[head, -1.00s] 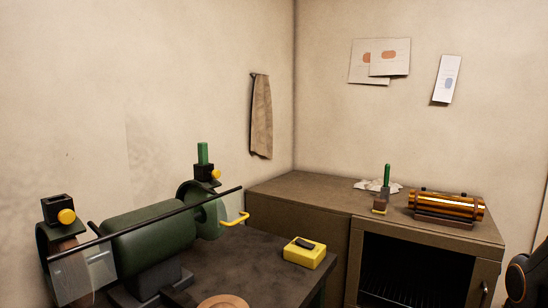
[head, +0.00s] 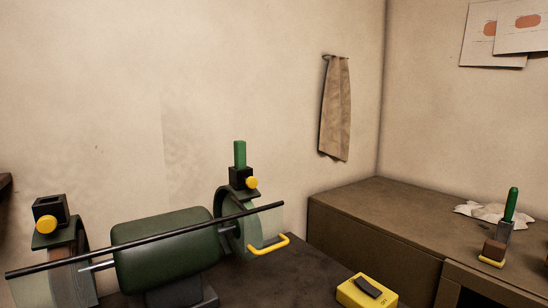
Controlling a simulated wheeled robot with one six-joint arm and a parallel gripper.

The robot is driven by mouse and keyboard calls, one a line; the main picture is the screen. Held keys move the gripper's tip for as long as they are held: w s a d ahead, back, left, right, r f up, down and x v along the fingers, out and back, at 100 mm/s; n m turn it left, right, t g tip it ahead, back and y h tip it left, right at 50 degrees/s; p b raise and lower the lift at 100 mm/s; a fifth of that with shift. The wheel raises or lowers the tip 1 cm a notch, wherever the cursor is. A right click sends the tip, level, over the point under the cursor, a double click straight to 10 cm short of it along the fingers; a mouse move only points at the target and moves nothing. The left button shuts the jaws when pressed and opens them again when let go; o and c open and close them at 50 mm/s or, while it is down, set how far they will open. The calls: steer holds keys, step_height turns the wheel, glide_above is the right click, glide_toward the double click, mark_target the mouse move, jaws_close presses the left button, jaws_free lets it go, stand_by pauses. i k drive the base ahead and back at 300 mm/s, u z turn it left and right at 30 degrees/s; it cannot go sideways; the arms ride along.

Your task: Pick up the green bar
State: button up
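A green bar (head: 240,154) stands upright in a black holder (head: 241,178) with a yellow knob, on top of the right wheel housing of a green bench machine (head: 165,247). Only its upper part shows; its lower end is hidden in the holder. A matching black holder (head: 49,211) on the left wheel housing shows no bar standing up from it. My gripper is not in view.
A thin black rod (head: 150,238) runs across the machine's front. A yellow switch box (head: 366,291) sits on the dark bench at its right. A green-handled tool (head: 511,205) and a crumpled cloth (head: 478,211) are on the brown cabinet (head: 400,215). A towel (head: 335,108) hangs on the wall.

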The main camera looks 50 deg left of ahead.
mark_target(239, 146)
steer(key=i, duration=0.4)
steer(key=u, duration=2.4)
